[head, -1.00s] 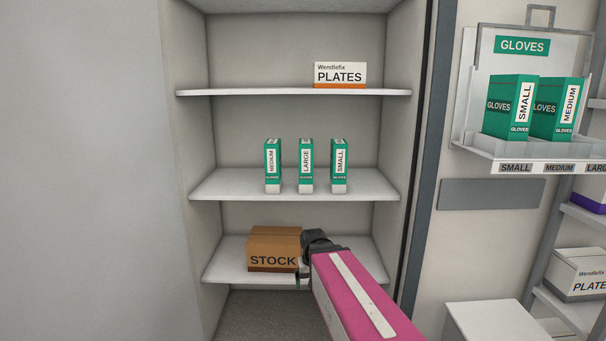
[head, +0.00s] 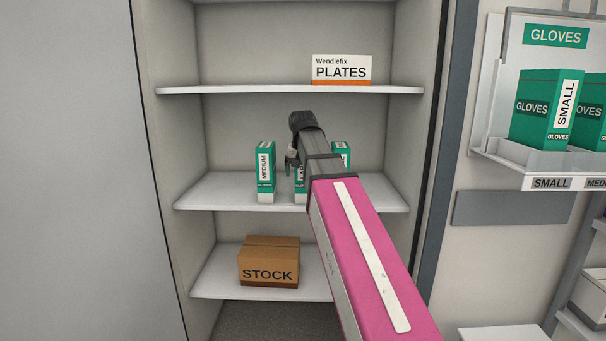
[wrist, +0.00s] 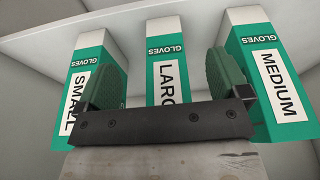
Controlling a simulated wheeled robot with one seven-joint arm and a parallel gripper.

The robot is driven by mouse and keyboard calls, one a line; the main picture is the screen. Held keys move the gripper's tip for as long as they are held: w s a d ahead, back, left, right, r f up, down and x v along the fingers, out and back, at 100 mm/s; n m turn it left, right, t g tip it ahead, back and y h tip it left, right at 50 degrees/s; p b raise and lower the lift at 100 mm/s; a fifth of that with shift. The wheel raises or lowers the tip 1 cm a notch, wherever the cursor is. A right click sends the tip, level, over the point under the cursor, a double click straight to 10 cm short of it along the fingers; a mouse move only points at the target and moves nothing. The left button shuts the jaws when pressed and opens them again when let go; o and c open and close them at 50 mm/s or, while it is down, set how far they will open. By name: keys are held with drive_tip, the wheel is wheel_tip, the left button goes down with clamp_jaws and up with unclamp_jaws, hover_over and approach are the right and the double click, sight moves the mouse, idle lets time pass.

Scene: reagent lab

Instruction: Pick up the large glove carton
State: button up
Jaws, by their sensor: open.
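The large glove carton (head: 299,188) is a narrow green and white box standing on the middle shelf (head: 220,192), between two similar cartons. My arm hides most of it in the head view. In the wrist view the large carton (wrist: 166,70), with part of its LARGE label showing, appears between my two fingers. My gripper (wrist: 166,75) is open, with one finger on each side of that carton and gaps showing between. In the head view my gripper (head: 291,161) is at the height of the cartons. I cannot tell how deep the fingers reach.
The medium carton (head: 265,171) stands left and the small carton (head: 342,155) right, both close to the fingers. A PLATES box (head: 341,71) is on the shelf above. A STOCK box (head: 268,262) sits on the shelf below. A glove rack (head: 520,165) hangs at right.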

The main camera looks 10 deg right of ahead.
wheel_tip(320, 180, up, 4)
drive_tip(key=w+d, duration=0.2)
drive_tip(key=w, duration=1)
drive_tip(key=shift+d+f, duration=0.15)
drive_tip(key=shift+f, duration=0.15)
drive_tip(key=shift+f, duration=0.25)
drive_tip(key=shift+r, duration=0.1)
drive_tip(key=c, duration=1.6)
